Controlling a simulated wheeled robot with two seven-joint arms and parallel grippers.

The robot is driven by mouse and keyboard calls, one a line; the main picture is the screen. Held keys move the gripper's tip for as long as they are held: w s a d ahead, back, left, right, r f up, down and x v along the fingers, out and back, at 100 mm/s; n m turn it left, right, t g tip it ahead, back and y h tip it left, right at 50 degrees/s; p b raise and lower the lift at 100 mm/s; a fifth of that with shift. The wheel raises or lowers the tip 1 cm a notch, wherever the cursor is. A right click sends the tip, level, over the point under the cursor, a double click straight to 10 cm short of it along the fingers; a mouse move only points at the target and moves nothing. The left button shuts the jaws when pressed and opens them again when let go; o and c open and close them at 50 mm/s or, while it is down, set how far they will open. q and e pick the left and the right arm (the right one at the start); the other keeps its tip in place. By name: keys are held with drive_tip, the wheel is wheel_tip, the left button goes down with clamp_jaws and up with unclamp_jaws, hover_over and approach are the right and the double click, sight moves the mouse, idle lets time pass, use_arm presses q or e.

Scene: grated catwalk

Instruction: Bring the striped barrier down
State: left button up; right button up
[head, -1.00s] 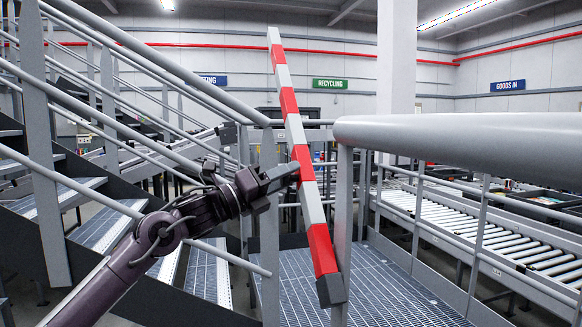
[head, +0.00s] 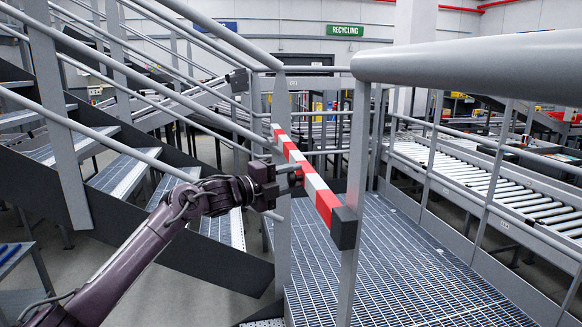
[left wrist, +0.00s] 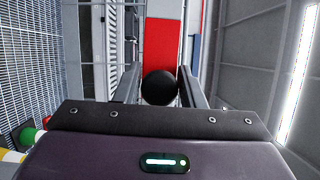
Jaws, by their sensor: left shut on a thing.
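The striped barrier (head: 312,180) is a red and white bar with a dark end block. In the head view it points away from me, close to level, across the catwalk opening between the stair post and the nearer rail post. My right gripper is not in view.
Grey stairs with handrails (head: 130,165) fill the left side. A thick grey rail (head: 470,66) crosses the upper right close by. A roller conveyor (head: 470,180) runs beyond the right railing. The grated floor (head: 400,260) past the barrier is clear.

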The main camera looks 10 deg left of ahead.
use_arm(q)
drive_tip(key=shift+f+n, duration=0.3)
drive_tip(key=shift+f, duration=0.3)
drive_tip(key=shift+d+f, duration=0.1)
drive_tip(key=shift+f, duration=0.05)
drive_tip(key=o, duration=0.8)
drive_tip(key=shift+o, duration=0.2)
drive_tip(key=b+v, duration=0.4)
drive_tip(key=v, duration=0.4)
drive_tip(key=shift+d, duration=0.1)
